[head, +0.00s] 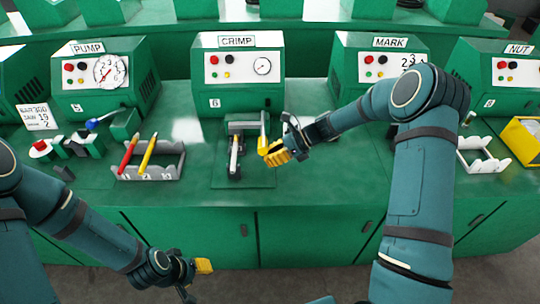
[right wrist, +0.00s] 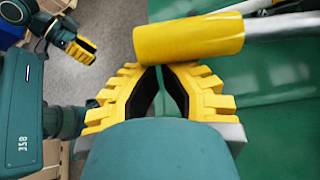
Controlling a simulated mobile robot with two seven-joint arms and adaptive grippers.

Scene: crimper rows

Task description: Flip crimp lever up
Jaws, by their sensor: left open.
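The crimp press (head: 235,150) stands on the green bench below the CRIMP box (head: 237,75). Its lever has a yellow handle (head: 263,143), which stands upright in the head view. The handle also shows large in the right wrist view (right wrist: 188,38), with a grey metal rod (right wrist: 282,25) running to the right. My right gripper (head: 272,153) is beside the handle. In its wrist view its fingertips (right wrist: 155,70) come together just below the handle, which is not between them. Whether they touch it is unclear. My left gripper (head: 205,266) is open and empty in front of the bench.
A grey rack (head: 150,168) with a red and a yellow marker stands left of the press. Another pale rack (head: 482,155) and a yellow bin (head: 525,135) are at the right. PUMP (head: 95,75) and MARK (head: 385,65) boxes flank the CRIMP box.

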